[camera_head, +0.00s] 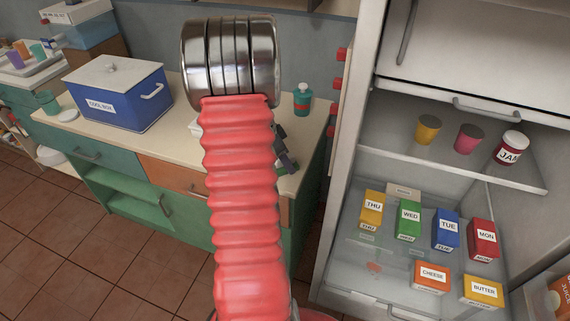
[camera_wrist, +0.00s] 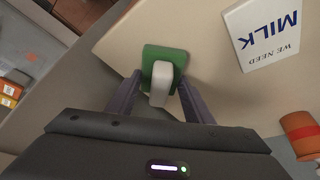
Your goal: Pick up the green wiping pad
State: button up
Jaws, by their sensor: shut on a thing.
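The green wiping pad (camera_wrist: 150,55) has a white raised handle (camera_wrist: 161,82) and shows in the wrist view, over the pale counter. My gripper (camera_wrist: 158,88) has its two dark fingers on either side of the handle and is shut on the pad. Whether the pad touches the counter or is lifted off it, I cannot tell. In the head view my gripper (camera_head: 284,155) is a dark shape partly behind my red arm, near the counter's right end.
A "WE NEED MILK" note (camera_wrist: 264,35) lies on the counter (camera_wrist: 205,28). A blue cool box (camera_head: 120,98) stands on the left of the counter. A teal bottle (camera_head: 302,98) stands at the back right. The open fridge (camera_head: 345,150) with cartons and jars is at right.

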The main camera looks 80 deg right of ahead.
jog(key=c, duration=0.4)
notch_tip(320, 180, up, 10)
jog(key=shift+r, duration=0.1)
dwell(0.5)
jog(key=o, duration=0.6)
jog(key=shift+c, duration=0.2)
jog(key=c, duration=0.4)
jog(key=shift+w, duration=0.15)
